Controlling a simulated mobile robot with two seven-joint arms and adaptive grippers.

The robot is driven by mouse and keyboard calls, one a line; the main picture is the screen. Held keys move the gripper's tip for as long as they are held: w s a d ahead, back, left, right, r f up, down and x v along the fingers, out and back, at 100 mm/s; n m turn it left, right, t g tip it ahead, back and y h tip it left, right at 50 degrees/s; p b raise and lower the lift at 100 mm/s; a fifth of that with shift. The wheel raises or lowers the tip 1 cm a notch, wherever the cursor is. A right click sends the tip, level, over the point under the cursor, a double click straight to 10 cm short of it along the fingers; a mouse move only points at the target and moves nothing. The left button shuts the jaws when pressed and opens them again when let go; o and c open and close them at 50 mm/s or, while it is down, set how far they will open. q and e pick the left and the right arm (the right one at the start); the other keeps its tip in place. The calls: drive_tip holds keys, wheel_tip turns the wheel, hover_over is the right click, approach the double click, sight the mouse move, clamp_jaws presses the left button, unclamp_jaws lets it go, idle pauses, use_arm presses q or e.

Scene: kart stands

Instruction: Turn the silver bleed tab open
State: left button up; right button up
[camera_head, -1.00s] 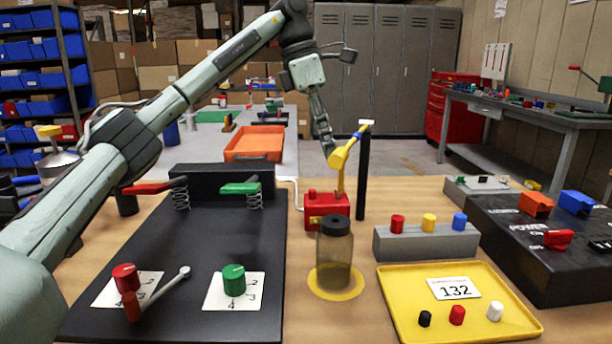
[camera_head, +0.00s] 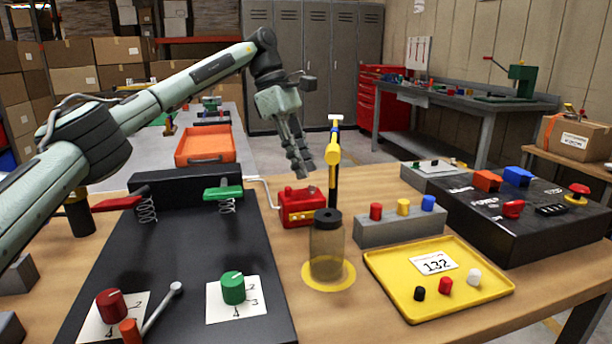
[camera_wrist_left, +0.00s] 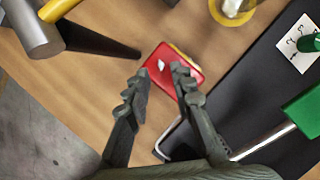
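A red box (camera_head: 300,206) with small pale details on its front stands on the wooden table behind the jar. In the left wrist view the red box (camera_wrist_left: 183,82) lies just beyond my fingertips, with a small whitish tab (camera_wrist_left: 161,65) on its top. I cannot tell for sure that this is the silver bleed tab. My left gripper (camera_head: 300,165) hangs above the red box, fingers pointing down. In the wrist view the left gripper (camera_wrist_left: 158,80) has its fingers apart with nothing between them. It appears clear of the box. My right gripper is not in view.
A yellow lever (camera_head: 333,154) and a black post (camera_head: 333,185) rise right of the gripper. A dark-lidded jar (camera_head: 326,250) stands in front of the box. The black panel (camera_head: 190,270), with a green lever (camera_head: 223,193), lies left; a yellow tray (camera_head: 440,300) lies right.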

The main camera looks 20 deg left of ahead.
sight(307, 192)
use_arm(q)
drive_tip(key=shift+x, duration=1.1)
drive_tip(key=shift+d+f, duration=0.1)
drive_tip(key=shift+f, duration=0.3)
clamp_jaws()
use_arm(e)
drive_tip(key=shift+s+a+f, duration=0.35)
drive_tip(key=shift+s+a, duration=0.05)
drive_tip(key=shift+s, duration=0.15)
